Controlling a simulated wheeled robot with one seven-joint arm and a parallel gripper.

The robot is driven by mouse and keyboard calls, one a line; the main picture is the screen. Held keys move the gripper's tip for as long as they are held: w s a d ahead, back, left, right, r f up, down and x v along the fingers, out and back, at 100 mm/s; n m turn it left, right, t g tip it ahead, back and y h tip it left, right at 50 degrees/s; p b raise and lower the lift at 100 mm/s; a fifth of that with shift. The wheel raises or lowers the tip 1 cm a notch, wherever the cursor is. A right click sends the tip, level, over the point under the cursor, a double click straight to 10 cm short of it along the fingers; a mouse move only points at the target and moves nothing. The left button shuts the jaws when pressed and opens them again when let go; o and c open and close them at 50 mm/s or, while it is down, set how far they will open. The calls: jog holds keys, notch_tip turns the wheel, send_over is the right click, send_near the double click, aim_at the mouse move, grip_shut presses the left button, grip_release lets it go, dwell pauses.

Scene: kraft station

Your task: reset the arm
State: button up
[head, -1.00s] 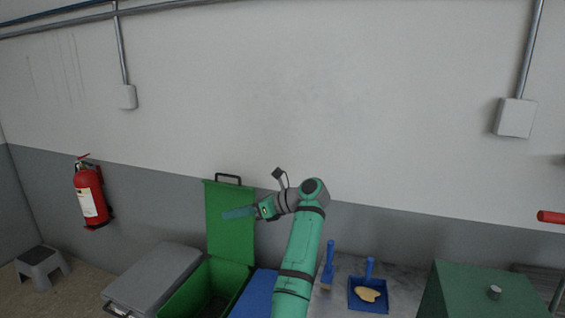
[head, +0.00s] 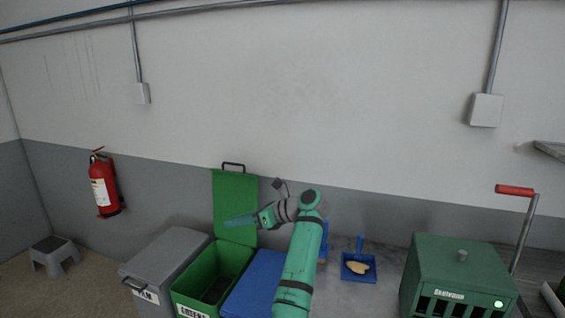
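My arm is green and rises from the bottom middle of the head view, bending left at its top. My gripper (head: 240,220) points left, in front of the raised lid (head: 236,190) of the green bin. It hangs in the air above the open bin, and no held thing shows in it. It is seen side-on and small, so the gap between its fingers cannot be made out.
The green bin (head: 190,284) stands open between a shut grey bin (head: 165,258) and a blue-lidded bin (head: 254,284). Right of my arm are a blue dustpan (head: 348,275) with a tan piece (head: 359,268) and a green box (head: 459,262). A fire extinguisher (head: 105,186) hangs at left.

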jog(key=s+d+f+t+h, duration=0.1)
jog(key=d+f+h, duration=0.15)
jog(key=f, duration=0.75)
jog(key=s+d+f+n+t+h, duration=0.1)
jog(key=d+f+t, duration=0.15)
jog(key=f, duration=0.75)
jog(key=s+d+f+t+h, duration=0.1)
jog(key=d+f, duration=0.2)
jog(key=f, duration=0.7)
jog(key=s+d+f+n+t+h, duration=0.1)
jog(key=s+d+f+n+h, duration=0.25)
jog(key=s+f, duration=0.55)
jog(key=s+d+f+n+t+h, duration=0.15)
jog(key=s+d+f, duration=0.25)
jog(key=s+f, duration=0.55)
jog(key=s+d+r+n+t+h, duration=0.15)
jog(key=s+n+h, duration=0.45)
jog(key=s, duration=1.9)
jog(key=s+a+r+n+t+y, duration=0.2)
jog(key=s+r+n, duration=0.9)
jog(key=s+r, duration=0.6)
notch_tip(320, 180, up, 2)
jog(key=shift+s+a+n+t, duration=0.2)
jog(key=shift+a+n+t, duration=0.2)
jog(key=shift+a+t, duration=0.2)
